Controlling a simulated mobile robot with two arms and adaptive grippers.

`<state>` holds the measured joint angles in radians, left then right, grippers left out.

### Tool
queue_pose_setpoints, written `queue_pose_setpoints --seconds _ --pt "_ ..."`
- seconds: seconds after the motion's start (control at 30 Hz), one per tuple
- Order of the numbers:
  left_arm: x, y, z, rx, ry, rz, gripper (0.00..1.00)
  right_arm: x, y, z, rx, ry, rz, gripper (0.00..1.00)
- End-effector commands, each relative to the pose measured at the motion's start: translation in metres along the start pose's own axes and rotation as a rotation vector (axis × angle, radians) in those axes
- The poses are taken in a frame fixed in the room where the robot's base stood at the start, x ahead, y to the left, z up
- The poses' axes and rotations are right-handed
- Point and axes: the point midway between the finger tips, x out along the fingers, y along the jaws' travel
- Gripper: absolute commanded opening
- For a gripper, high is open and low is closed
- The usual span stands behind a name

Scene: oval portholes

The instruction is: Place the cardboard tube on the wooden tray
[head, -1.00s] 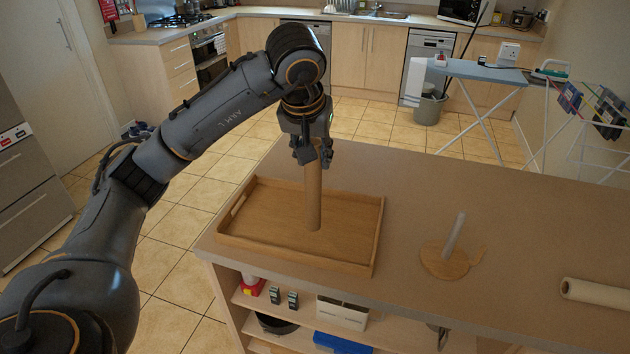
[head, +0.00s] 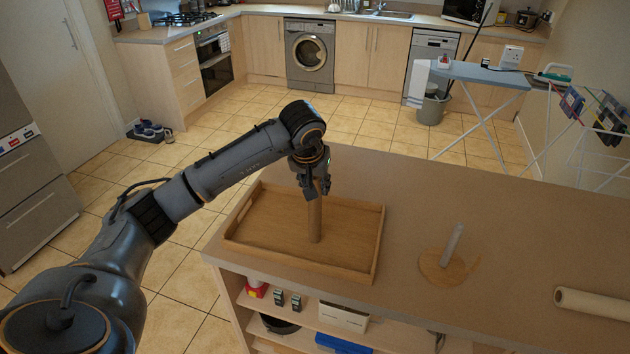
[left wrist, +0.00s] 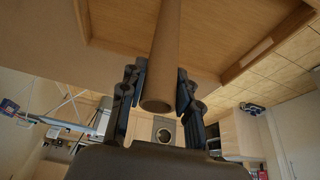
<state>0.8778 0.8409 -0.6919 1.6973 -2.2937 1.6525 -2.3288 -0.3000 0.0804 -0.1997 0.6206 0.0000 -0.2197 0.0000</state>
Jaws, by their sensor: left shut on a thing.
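The cardboard tube (head: 315,221) is upright over the wooden tray (head: 262,246). Its lower end appears to meet the tray floor, though I cannot be sure it touches. My left gripper (head: 315,190) is shut on the tube's upper part. In the left wrist view the tube (left wrist: 168,60) runs between the two fingers of my left gripper (left wrist: 160,88), and its open end faces the camera. The tray (left wrist: 130,25) fills the upper part of that view. My right gripper is not in view.
A round wooden holder (head: 445,266) with a pale upright post stands right of the tray. A pale roll (head: 593,303) lies at the right edge of the counter (head: 500,215). Shelves with small items sit below the front edge. The counter between tray and holder is clear.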

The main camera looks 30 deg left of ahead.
Motion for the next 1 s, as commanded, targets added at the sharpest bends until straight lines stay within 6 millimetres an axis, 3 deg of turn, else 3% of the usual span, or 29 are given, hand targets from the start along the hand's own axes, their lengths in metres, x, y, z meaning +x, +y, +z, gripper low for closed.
queue_pose_setpoints --seconds 0.23,0.27,0.37,0.77,1.0 --pt "0.004 0.0 0.002 0.0 0.0 0.0 0.11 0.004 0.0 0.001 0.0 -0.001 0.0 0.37" --pt "0.004 0.0 0.001 0.0 0.0 0.0 0.34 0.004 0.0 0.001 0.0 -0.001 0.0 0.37" --pt "0.003 0.0 0.001 -0.001 0.0 0.0 0.55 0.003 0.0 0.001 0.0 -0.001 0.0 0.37" --pt "-0.003 0.001 -0.001 0.0 0.001 0.001 0.55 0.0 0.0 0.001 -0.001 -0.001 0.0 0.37" --pt "-0.044 0.0 -0.001 -0.001 0.006 0.002 0.55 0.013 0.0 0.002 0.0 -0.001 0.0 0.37"
